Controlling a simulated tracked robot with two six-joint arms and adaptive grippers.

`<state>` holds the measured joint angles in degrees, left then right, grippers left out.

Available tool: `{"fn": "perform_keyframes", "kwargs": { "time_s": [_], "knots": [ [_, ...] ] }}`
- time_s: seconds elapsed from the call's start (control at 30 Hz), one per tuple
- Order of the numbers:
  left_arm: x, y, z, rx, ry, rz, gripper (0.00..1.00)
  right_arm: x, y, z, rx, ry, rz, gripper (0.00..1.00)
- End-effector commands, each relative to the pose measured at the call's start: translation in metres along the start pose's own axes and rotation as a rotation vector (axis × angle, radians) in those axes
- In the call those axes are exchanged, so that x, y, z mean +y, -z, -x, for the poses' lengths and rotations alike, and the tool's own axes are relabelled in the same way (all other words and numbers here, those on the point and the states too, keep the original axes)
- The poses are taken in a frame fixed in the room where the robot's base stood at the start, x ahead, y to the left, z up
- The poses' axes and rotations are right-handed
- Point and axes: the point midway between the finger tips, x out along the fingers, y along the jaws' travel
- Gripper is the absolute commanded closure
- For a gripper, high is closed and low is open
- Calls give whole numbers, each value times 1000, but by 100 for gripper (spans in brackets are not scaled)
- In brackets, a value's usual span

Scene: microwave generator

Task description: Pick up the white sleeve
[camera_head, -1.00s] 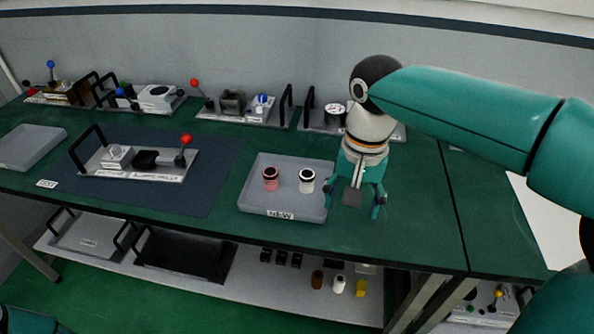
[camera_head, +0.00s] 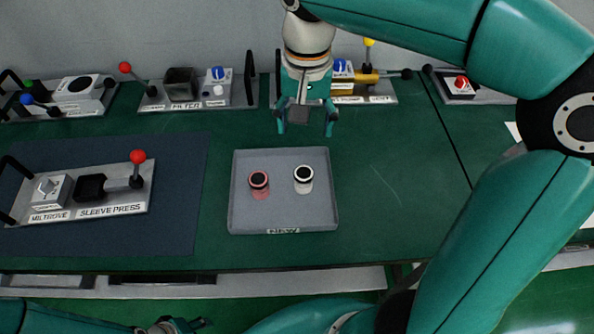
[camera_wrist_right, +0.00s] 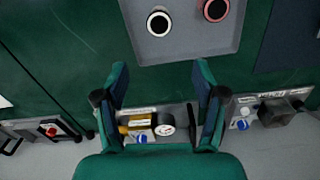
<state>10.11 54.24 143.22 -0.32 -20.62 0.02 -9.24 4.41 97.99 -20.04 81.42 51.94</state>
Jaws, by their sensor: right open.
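The white sleeve (camera_head: 304,187), a short white cylinder with a dark top opening, stands upright in the right half of the grey tray (camera_head: 320,218) labelled NEW. It also shows near the top of the right wrist view (camera_wrist_right: 158,22). A red-pink sleeve (camera_head: 260,190) stands to its left in the tray. My right gripper (camera_head: 305,130) is open and empty, just beyond the tray's back edge, apart from the white sleeve. In the right wrist view its fingers (camera_wrist_right: 160,68) are spread. My left gripper (camera_head: 190,325) is only partly visible at the bottom edge.
A sleeve press fixture (camera_head: 100,195) with a red-knobbed lever stands on the dark mat (camera_head: 180,200) at left. Several fixtures with levers and handles, including a filter unit (camera_head: 185,92), line the back. The green table (camera_head: 395,190) right of the tray is clear.

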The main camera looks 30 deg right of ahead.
Motion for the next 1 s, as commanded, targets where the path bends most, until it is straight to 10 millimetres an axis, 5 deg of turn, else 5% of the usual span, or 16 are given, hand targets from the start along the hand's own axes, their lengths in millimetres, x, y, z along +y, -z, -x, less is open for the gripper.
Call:
{"fn": "perform_keyframes", "kwargs": {
  "time_s": [0.4,1.0],
  "knots": [
    [-2,0,-5,1,0,0,60,1,-1,-85,-4,-4,-1,30],
    [0,0,1,1,0,0,60,4,-10,-145,-3,-3,-6,30]
  ]
}}
